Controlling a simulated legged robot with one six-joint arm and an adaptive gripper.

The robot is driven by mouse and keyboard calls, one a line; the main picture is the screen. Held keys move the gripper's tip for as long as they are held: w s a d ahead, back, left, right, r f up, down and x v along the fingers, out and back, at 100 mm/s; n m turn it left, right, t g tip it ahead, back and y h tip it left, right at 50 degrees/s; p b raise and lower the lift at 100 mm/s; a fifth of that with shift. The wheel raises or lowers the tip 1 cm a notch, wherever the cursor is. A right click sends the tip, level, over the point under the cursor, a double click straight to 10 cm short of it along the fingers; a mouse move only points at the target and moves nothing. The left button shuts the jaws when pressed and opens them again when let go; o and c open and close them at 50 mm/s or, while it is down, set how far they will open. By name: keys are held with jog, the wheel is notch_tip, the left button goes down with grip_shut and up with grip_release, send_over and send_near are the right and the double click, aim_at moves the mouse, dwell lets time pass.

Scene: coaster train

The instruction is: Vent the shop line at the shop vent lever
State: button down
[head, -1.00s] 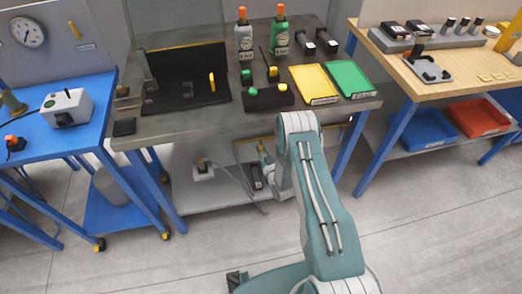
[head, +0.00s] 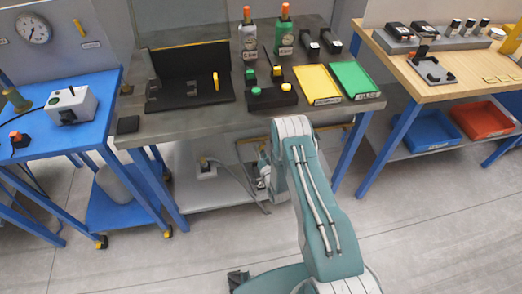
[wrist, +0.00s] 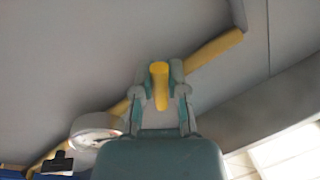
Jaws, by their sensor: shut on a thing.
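In the wrist view my gripper (wrist: 160,88) is shut on a short, upright yellow handle (wrist: 159,72), which I take to be the shop vent lever. A diagonal yellow pipe (wrist: 215,48) runs behind it along a grey surface. A white round gauge-like part (wrist: 95,126) sits left of the gripper. In the head view my forearm bends down under the front edge of the middle bench. My gripper (head: 265,168) is mostly hidden there, above the lower shelf (head: 215,192), and the handle cannot be made out.
The grey bench top (head: 180,122) above my gripper holds two bottles, a yellow tray (head: 317,84) and a green tray (head: 350,80). A blue bench (head: 45,140) stands left, a wooden one (head: 435,90) right. Blue bench legs flank the arm. Floor in front is clear.

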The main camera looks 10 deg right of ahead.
jog(key=shift+a+r+m+h, duration=0.15)
jog(key=shift+m, duration=0.5)
jog(key=shift+a+r+m+h, duration=0.1)
jog(key=shift+a+m+h, duration=0.05)
jog(key=shift+m, duration=0.5)
jog(key=c, duration=0.7)
grip_release()
jog(key=shift+w, duration=0.1)
jog(key=shift+o, duration=0.2)
jog(key=s+d+f, duration=0.1)
jog(key=s, duration=1)
jog(key=shift+s+d+f, duration=0.35)
jog(key=shift+s+f, duration=0.05)
